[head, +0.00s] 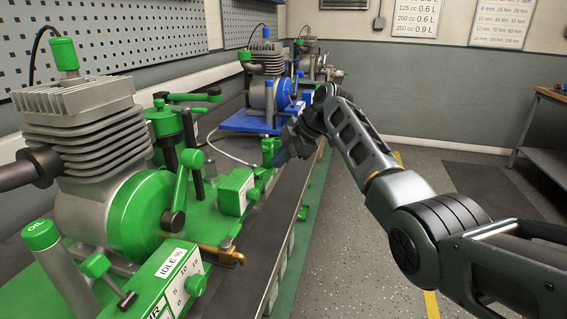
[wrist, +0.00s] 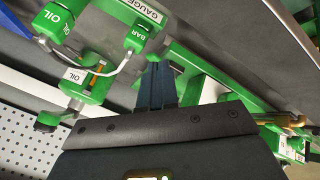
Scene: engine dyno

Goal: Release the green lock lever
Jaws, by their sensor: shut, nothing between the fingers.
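The green engine stand (head: 110,215) fills the left of the head view. A green upright piece (head: 268,152) stands at the bench edge and may be the lock lever; I cannot tell for sure. Another green lever with a round knob (head: 188,165) rises beside the round green cover. My gripper (head: 281,157) is just right of the upright piece, pointing down; whether it touches is unclear. In the wrist view my gripper (wrist: 158,75) has its dark fingers together, empty, with green bars (wrist: 195,65) close to the right. The gripper body hides what lies below the fingers.
A blue engine stand (head: 250,122) sits farther back on the bench. A brass fitting (head: 230,254) sticks out at the bench front. The floor (head: 360,240) right of the bench is clear.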

